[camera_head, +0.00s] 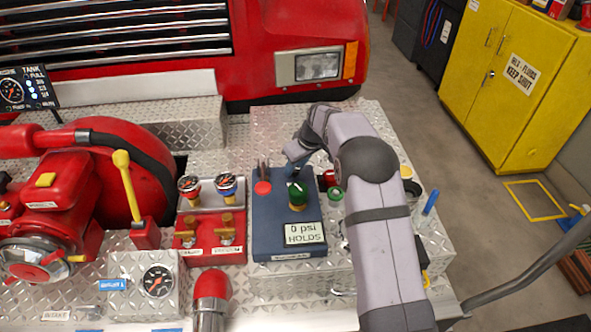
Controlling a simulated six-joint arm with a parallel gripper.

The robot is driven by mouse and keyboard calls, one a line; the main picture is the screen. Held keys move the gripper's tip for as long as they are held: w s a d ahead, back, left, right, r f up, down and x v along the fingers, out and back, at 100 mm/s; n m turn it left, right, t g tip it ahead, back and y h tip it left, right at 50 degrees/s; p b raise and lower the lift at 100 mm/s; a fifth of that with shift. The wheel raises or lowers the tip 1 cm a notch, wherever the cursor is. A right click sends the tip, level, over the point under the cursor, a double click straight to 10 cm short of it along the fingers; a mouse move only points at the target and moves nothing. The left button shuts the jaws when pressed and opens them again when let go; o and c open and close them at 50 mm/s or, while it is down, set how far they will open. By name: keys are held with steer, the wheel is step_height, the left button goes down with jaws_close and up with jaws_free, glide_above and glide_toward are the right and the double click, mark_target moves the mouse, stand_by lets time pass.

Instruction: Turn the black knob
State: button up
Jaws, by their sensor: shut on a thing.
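A black knob is not clearly visible there. A black round part (413,189) shows to the right of my arm, apart from the gripper. A green knob (297,194) on a brass base stands on the box, right of the red knob.
The box carries a display reading "0 psi HOLDS" (305,233). Two gauges (208,186) and brass valves on a red block (211,243) stand close on the left. A green round knob (335,193) sits beside my arm. A yellow cabinet (515,80) stands far right.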

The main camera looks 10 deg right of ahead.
stand_by(0.3)
steer(key=o, duration=1)
steer(key=shift+r, duration=0.1)
steer(key=shift+b+v, duration=1.5)
steer(key=shift+v, duration=2.1)
